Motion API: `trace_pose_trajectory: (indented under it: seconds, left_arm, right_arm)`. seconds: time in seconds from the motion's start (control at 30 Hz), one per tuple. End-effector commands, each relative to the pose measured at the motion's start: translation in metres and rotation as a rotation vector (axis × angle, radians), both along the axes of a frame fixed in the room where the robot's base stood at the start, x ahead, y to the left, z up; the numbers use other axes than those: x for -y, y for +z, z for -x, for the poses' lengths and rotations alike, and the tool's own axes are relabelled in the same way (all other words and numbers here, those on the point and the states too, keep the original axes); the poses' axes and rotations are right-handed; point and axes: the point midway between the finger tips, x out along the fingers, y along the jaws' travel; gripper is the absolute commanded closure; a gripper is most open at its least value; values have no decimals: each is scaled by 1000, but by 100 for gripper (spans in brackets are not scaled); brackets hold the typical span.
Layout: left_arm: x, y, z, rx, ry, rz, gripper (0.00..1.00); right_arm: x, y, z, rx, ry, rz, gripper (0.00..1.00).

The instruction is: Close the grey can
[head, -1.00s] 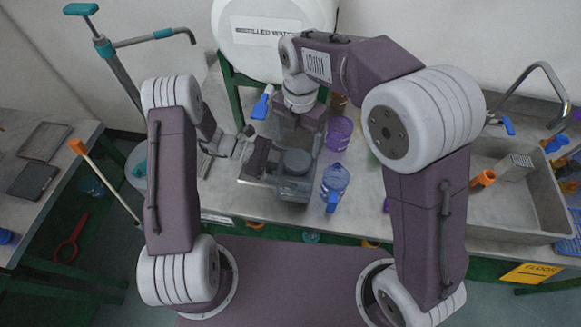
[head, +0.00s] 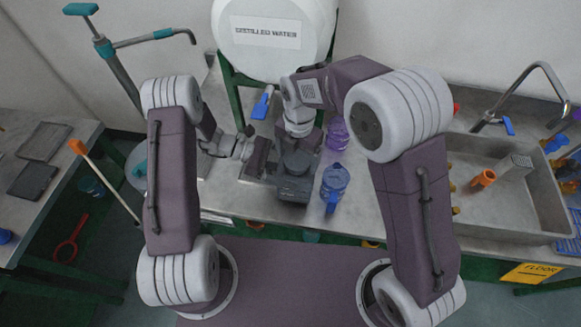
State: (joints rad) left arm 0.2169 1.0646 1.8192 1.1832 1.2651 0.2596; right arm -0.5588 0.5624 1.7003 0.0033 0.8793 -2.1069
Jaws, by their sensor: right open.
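The grey can (head: 294,188) stands upright on the bench at the middle, with a round dark grey top (head: 297,163). My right gripper (head: 298,152) points down from above, over the can's top; its jaws are open, and I cannot tell whether they touch the top. My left gripper (head: 262,163) reaches in from the left, close against the can's left side. Its fingertips are partly lost among dark shapes, so I cannot tell whether it grips the can. The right gripper hides the back of the can.
A blue jug (head: 334,184) stands just right of the can, with a purple container (head: 337,134) behind it. A blue-handled tool (head: 261,106) lies behind. A white distilled water tank (head: 266,48) stands at the back. The sink (head: 512,200) is at the right.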

Motion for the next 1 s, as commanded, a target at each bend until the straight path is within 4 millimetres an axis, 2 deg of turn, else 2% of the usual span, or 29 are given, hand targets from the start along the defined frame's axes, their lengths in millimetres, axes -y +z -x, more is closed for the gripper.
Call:
trace_pose_trajectory:
  seconds: [0.03, 0.2, 0.27, 0.37, 0.47, 1.0]
  left_arm:
    - [0, 2, 0, 1, 0, 4, 100]
    - [0, 2, 0, 1, 0, 4, 100]
    - [0, 2, 0, 1, 0, 4, 100]
    - [0, 2, 0, 1, 0, 4, 100]
    - [0, 1, 0, 1, 0, 3, 100]
    - [1, 1, 0, 1, -2, 3, 100]
  right_arm:
    - [0, 0, 0, 0, 0, 0, 23]
    - [0, 1, 0, 0, 0, 0, 70]
    - [0, 1, 0, 0, 0, 0, 84]
    - [0, 1, 0, 0, -30, 0, 84]
    - [0, 1, 0, 0, -200, 0, 84]
    - [-2, 0, 0, -7, -1999, 0, 84]
